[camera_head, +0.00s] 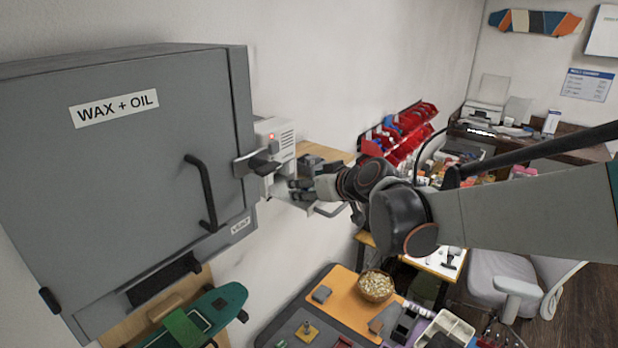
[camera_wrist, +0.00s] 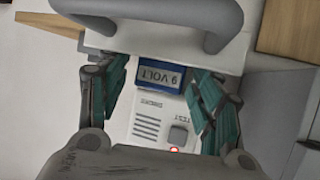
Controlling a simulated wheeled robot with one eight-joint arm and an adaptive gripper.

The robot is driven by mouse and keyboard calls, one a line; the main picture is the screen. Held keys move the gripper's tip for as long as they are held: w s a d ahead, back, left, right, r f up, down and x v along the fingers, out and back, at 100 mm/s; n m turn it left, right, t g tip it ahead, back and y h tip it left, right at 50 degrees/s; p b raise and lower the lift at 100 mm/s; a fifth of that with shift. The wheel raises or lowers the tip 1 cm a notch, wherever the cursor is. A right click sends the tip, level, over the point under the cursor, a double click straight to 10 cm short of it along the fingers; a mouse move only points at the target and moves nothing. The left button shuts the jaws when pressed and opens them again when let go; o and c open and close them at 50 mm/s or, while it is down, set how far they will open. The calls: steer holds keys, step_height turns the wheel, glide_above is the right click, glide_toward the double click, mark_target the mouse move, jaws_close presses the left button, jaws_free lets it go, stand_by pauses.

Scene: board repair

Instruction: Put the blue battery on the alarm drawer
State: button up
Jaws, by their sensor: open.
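The blue battery (camera_wrist: 160,64) shows in the wrist view, with a "9 VOLT" label reading upside down. It appears to lie at the alarm drawer (camera_wrist: 100,40), beside the drawer's front with its grey handle. My gripper (camera_wrist: 160,72) is open, with one green-padded finger on each side of the battery and gaps visible between them. The white alarm (camera_wrist: 146,128) has a grille, a grey TEST button and a red light. In the head view the alarm (camera_head: 283,135) is on the wall, and my gripper (camera_head: 292,189) is just below it. The battery cannot be made out there.
A large grey "WAX + OIL" cabinet (camera_head: 120,190) with a black handle stands close to the left of the alarm. A wooden shelf (camera_head: 322,153) is right behind the gripper. Red bins (camera_head: 405,128) hang further back. A workbench with a bowl (camera_head: 375,286) is below.

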steer(key=shift+r, duration=0.15)
steer(key=shift+s+d+r, duration=0.1)
steer(key=shift+s, duration=0.05)
steer(key=b+v, duration=0.1)
steer(key=v, duration=1)
steer(key=s+d+f+m+g+h, duration=0.1)
steer(key=s+d+f+m+h, duration=0.1)
steer(key=s+d+f, duration=0.2)
steer(key=s+d+f+m+g+h, duration=0.1)
steer(key=s+d+f, duration=0.3)
steer(key=s, duration=0.7)
steer(key=s+d+f+m+g+h, duration=0.1)
steer(key=s+d+f+m+h, duration=0.2)
steer(key=s, duration=0.4)
steer(key=d+f+h, duration=0.1)
steer(key=d, duration=0.1)
steer(key=shift+s+d+f+m+g, duration=0.3)
steer(key=shift+d+f+m, duration=0.05)
steer(key=shift+f+m, duration=0.05)
steer(key=shift+c, duration=0.4)
